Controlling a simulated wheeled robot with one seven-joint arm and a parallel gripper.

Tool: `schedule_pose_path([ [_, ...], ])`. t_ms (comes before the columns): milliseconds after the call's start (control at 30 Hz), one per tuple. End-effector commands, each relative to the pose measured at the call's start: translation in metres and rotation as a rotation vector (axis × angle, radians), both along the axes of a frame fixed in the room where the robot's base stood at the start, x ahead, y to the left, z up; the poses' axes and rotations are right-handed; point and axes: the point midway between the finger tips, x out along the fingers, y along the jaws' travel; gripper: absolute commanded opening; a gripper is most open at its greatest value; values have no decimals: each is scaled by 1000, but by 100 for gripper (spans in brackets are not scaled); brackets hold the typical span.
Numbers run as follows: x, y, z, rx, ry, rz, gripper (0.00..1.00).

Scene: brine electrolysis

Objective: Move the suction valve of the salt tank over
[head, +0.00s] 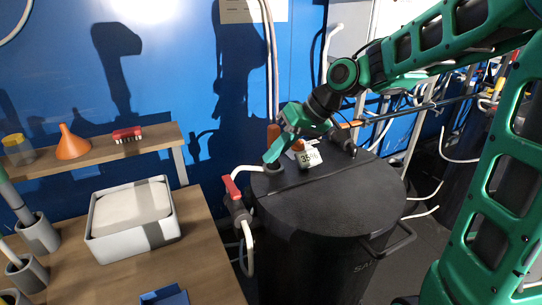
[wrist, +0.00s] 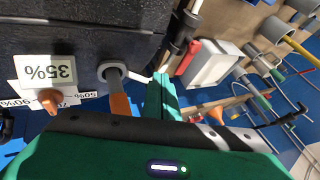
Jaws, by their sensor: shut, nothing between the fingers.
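The salt tank (head: 335,205) is a dark drum with a flat black lid. The suction valve with its red handle (head: 232,187) sits on a pale hose line at the tank's left side. The handle is not covered by my gripper in either view.
A "35%" label (head: 308,158) and orange-topped fittings stand on the lid near my gripper. A wooden bench (head: 150,265) with a white tub (head: 132,247) is at left.

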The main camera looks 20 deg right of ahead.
Motion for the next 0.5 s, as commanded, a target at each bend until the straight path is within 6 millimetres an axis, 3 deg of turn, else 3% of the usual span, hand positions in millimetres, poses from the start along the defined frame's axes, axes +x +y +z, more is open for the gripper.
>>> schedule_pose_path([
  [400, 20, 40, -63, -1, 5, 1, 0],
  [500, 17, 55, -62, -2, 0, 0, 0],
])
